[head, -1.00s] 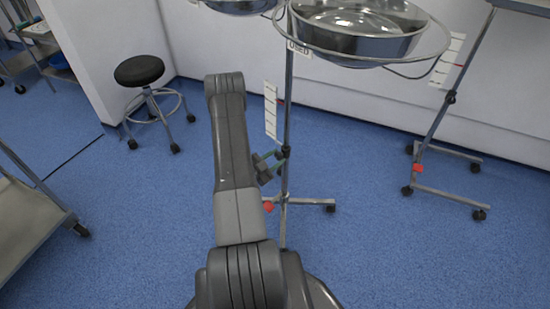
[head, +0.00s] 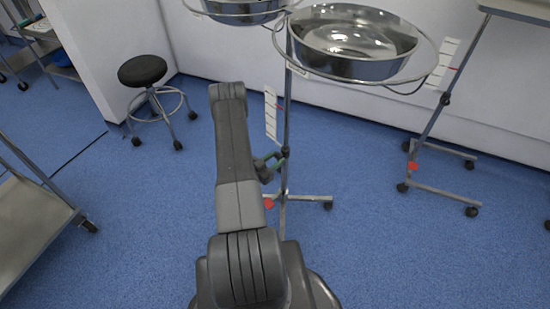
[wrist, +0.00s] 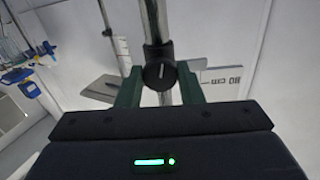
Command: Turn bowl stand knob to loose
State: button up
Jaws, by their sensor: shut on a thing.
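The bowl stand's pole (head: 287,110) rises from a low wheeled base and carries steel bowls at the top. Its black knob (wrist: 160,75) sits on the pole in the middle of the wrist view, with a pale line on its face that runs nearly upright. My gripper (wrist: 159,84) is shut on the knob, with one green finger at each side. In the head view my gripper (head: 272,161) is at the pole, partly hidden by my arm, and the knob is hard to make out there.
A large steel bowl (head: 354,40) sits in a ring above right of my arm. A white scale strip (head: 270,115) hangs beside the pole. Another wheeled stand (head: 440,125) is at right, a black stool (head: 145,70) at left, and a cart (head: 35,225) at lower left.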

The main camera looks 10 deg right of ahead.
jog(key=o, duration=1)
jog(key=shift+c, duration=0.2)
jog(key=shift+a, duration=0.15)
jog(key=v, duration=1.3)
jog(key=shift+s+a+p, duration=0.2)
jog(key=shift+p, duration=0.2)
jog(key=shift+f, duration=0.1)
